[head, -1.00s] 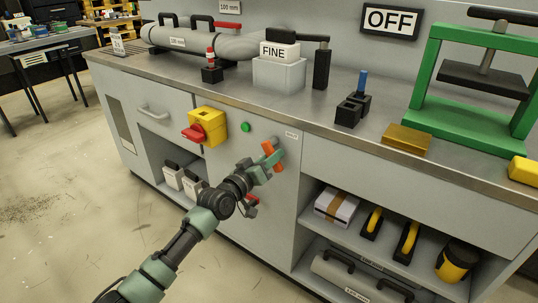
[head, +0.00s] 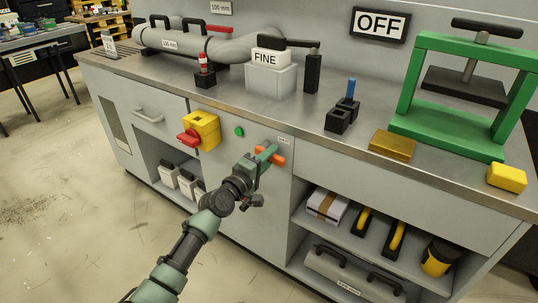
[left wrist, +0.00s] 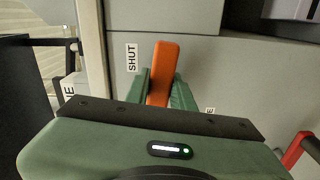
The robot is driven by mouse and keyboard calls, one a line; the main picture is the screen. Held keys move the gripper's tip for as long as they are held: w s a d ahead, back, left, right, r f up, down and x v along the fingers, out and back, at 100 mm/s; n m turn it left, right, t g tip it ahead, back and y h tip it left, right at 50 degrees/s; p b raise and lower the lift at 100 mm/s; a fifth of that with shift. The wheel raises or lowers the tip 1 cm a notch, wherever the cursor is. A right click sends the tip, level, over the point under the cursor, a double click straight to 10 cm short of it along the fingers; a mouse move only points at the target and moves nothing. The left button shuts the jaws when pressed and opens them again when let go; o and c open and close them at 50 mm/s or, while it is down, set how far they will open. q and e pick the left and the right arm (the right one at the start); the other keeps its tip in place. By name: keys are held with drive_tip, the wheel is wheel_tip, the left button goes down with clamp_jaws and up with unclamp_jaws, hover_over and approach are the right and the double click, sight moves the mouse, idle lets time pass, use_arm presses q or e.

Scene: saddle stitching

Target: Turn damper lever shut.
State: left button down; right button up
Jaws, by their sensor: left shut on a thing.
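The damper lever (head: 277,158) is an orange bar on the grey cabinet front, below the worktop edge. In the head view it lies nearly level, tilted slightly down to the right. My left gripper (head: 266,152) is shut on it, with its green fingers on both sides. In the left wrist view the lever (left wrist: 165,62) stands between the two fingertips (left wrist: 160,88). A SHUT label (left wrist: 131,57) is beside it on the panel. A second label (left wrist: 210,110) is mostly hidden by the gripper. My right gripper is not in view.
A yellow box with a red rotary switch (head: 199,132) and a green button (head: 239,132) are left of the lever. The worktop edge (head: 330,143) juts out above. Open shelves with a box (head: 327,205) are at the lower right. The floor at left is clear.

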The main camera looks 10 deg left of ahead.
use_arm(q)
drive_tip(key=shift+r+n+p, duration=0.2)
drive_tip(key=shift+n+p, duration=0.1)
drive_tip(key=shift+n, duration=0.5)
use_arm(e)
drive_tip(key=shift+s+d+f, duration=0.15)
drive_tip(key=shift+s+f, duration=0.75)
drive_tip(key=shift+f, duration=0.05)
use_arm(q)
drive_tip(key=c, duration=1.2)
unclamp_jaws()
